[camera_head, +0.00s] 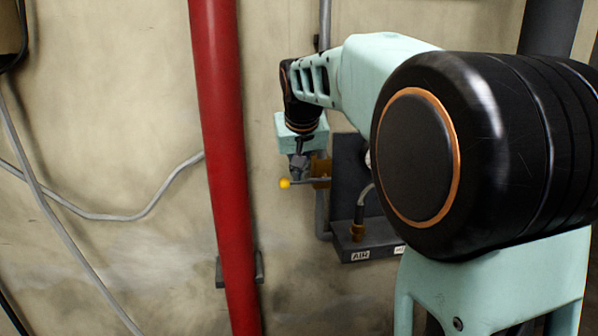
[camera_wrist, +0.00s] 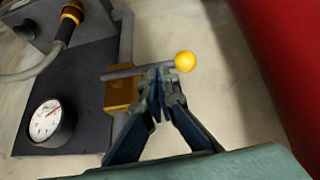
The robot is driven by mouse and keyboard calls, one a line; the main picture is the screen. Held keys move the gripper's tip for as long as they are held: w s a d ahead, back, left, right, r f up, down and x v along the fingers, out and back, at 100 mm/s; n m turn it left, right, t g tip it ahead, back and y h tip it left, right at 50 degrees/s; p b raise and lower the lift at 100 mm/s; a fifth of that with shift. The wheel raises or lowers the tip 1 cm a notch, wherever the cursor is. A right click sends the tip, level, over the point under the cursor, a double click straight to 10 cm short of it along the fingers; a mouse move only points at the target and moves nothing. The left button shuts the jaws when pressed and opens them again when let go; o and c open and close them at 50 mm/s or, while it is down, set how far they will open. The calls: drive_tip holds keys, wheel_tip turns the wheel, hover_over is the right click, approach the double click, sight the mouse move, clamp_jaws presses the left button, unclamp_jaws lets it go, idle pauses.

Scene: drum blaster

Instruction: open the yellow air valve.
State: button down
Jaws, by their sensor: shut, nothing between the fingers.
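The yellow air valve shows in the wrist view as a brass body (camera_wrist: 122,93) with a grey lever ending in a yellow ball knob (camera_wrist: 185,61). In the head view the knob (camera_head: 285,183) points left and the lever lies about level, with the brass body (camera_head: 320,168) at its right end. My gripper (camera_wrist: 158,72) is shut and empty. Its fingertips are at the lever, close to the knob; I cannot tell whether they touch it. In the head view my gripper (camera_head: 299,165) points down just above the lever, and my arm hides part of the valve panel.
A dark panel (camera_wrist: 85,85) carries a pressure gauge (camera_wrist: 47,122) and a hose with a brass fitting (camera_wrist: 70,16). A bracket labelled AIR (camera_head: 360,256) is below the valve. A red pipe (camera_head: 222,150) runs vertically left of the knob, with bare wall between.

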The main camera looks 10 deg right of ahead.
drive_tip(key=shift+a+f+h, duration=0.15)
drive_tip(key=shift+f+h, duration=0.05)
drive_tip(key=shift+h, duration=0.1)
drive_tip(key=d+f+n+t+h+b, duration=0.2)
drive_tip(key=f+n+h+b, duration=0.4)
drive_tip(key=b, duration=1.5)
wheel_tip(320, 180, down, 4)
drive_tip(key=d+h, duration=0.1)
drive_tip(key=h, duration=0.5)
drive_tip(key=shift+d+r+t+h, duration=0.15)
drive_tip(key=shift+d+t+h, duration=0.05)
drive_tip(key=shift+t+h, duration=0.2)
drive_tip(key=shift+d+b, duration=0.1)
drive_tip(key=shift+b, duration=0.2)
drive_tip(key=f+v, duration=0.1)
drive_tip(key=v, duration=1.1)
drive_tip(key=shift+r, duration=0.5)
